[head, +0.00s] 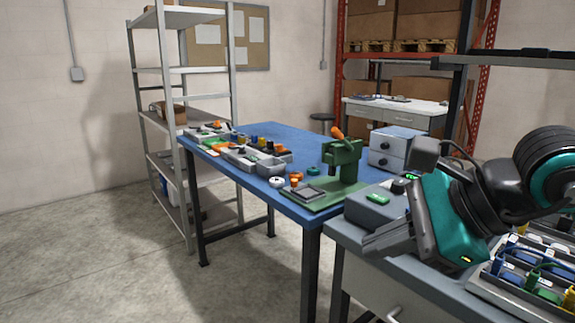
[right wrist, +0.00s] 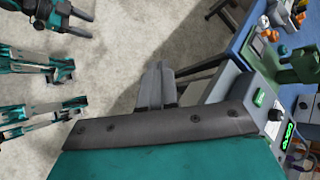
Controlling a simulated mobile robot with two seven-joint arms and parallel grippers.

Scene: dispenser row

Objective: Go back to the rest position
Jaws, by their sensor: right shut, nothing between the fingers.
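My right gripper (head: 370,246) is in the head view, teal and black, at the right above the near grey workbench's left edge. Its grey fingers point left and hold nothing. In the right wrist view the right gripper's fingers (right wrist: 156,84) are together, over bare floor beside the bench. My left gripper is not in the head view. Teal and dark parts of my own body show at the left of the right wrist view, but I cannot make out the left jaws' state there.
The near bench (head: 400,275) carries a grey box with a green display (head: 378,198) and a rack of coloured pieces (head: 530,275). A blue table (head: 300,150) with a green press (head: 343,160) and small bins stands behind. A metal shelf (head: 183,70) stands left. Floor (head: 110,255) is clear at front left.

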